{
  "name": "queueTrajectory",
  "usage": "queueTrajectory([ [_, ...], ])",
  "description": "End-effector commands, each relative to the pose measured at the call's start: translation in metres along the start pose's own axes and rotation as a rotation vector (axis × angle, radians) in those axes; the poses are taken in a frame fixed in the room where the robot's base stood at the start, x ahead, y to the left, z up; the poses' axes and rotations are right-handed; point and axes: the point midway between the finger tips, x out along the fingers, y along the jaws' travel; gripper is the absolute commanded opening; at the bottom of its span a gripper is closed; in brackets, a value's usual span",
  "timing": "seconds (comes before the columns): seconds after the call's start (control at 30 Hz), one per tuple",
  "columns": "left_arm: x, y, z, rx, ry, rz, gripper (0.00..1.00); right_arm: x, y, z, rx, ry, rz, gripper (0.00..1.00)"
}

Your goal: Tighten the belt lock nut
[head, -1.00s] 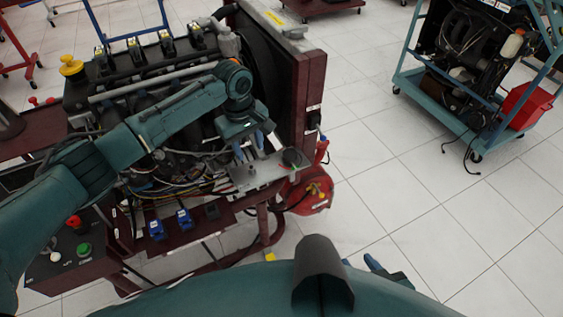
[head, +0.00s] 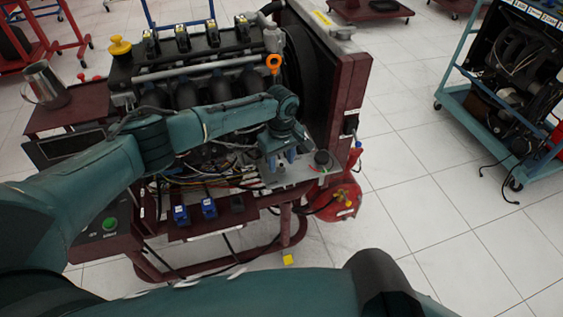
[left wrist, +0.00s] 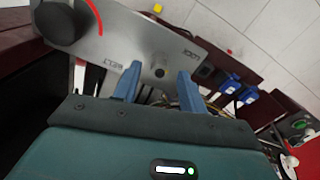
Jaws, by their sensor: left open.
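A silver metal plate (head: 298,171) juts from the front of the engine trainer, with a black round knob (head: 322,157) at its right end. In the left wrist view the plate (left wrist: 140,38) carries printed labels, the knob (left wrist: 62,20) beside a red arc, and a small dark round spot (left wrist: 159,72). That spot may be the belt lock nut; it is too small to be sure. My left gripper (head: 282,160) is open above the plate. In the left wrist view its blue fingers (left wrist: 159,78) stand either side of the spot, apparently empty. Contact cannot be told. My right gripper is out of view.
The engine (head: 190,85) with its hoses and wires stands behind my left arm. Blue connectors (head: 195,210) sit left of the plate. A red round part (head: 340,202) hangs below right. A metal pitcher (head: 45,85) stands at left. Floor at right is open up to another trainer cart (head: 510,90).

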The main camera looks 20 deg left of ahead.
Motion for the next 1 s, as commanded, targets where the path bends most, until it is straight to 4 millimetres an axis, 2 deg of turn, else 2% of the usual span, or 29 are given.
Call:
queueTrajectory([
  [0.1,0.0073,0.0001,0.0005,0.002,0.000,0.000,0.42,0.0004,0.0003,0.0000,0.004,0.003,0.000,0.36],
  [0.4,0.0085,0.0001,0.0004,0.002,0.000,0.000,0.41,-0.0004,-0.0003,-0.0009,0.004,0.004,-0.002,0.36],
  [0.9,0.0082,-0.0001,0.0001,0.001,0.000,0.000,0.00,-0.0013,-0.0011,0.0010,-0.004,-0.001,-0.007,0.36],
  [1.0,0.0081,-0.0002,0.0001,0.002,0.000,0.000,0.00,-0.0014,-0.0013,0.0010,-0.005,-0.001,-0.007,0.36],
])
